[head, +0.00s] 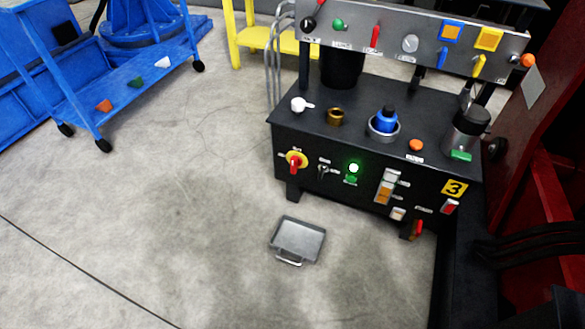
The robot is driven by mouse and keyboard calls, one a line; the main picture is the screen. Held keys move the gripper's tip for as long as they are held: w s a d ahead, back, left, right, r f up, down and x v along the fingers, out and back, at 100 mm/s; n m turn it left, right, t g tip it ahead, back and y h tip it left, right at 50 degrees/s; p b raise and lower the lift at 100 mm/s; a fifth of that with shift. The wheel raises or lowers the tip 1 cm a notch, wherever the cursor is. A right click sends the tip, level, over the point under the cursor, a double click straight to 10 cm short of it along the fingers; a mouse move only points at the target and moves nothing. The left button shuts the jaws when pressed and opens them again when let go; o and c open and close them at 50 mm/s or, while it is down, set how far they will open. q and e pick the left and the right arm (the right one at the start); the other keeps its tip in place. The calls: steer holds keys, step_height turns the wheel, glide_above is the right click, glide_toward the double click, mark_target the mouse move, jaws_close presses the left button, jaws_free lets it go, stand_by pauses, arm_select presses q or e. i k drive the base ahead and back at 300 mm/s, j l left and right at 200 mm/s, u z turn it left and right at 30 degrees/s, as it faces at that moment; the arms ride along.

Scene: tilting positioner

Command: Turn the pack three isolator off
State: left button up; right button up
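The black pack (375,196) with a yellow "3" label (455,188) stands on the floor at the right of the head view. On the left of its front face is a rotary isolator switch with a red handle on a yellow disc (296,160). The red handle points roughly up and down; the small lettering around it is too small to read. A green lamp (353,168) on the same face is lit. Neither of my grippers is in view, and nothing covers the isolator.
A grey panel (410,44) with several levers and knobs stands above the pack's top. A grey metal tray (298,240) lies on the floor in front. A blue cart (130,80) stands at upper left, and a red structure (545,170) at right. The floor at left is clear.

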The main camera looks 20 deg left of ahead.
mark_target(295, 161)
steer(key=j+u, duration=0.1)
steer(key=j, duration=0.3)
steer(key=i+j, duration=0.15)
steer(key=j, duration=0.25)
steer(key=i+j+u, duration=0.15)
steer(key=j, duration=0.65)
steer(key=i+j+u, duration=0.15)
steer(key=j, duration=0.25)
steer(key=i+j, duration=0.15)
steer(key=j, duration=0.25)
steer(key=u, duration=0.05)
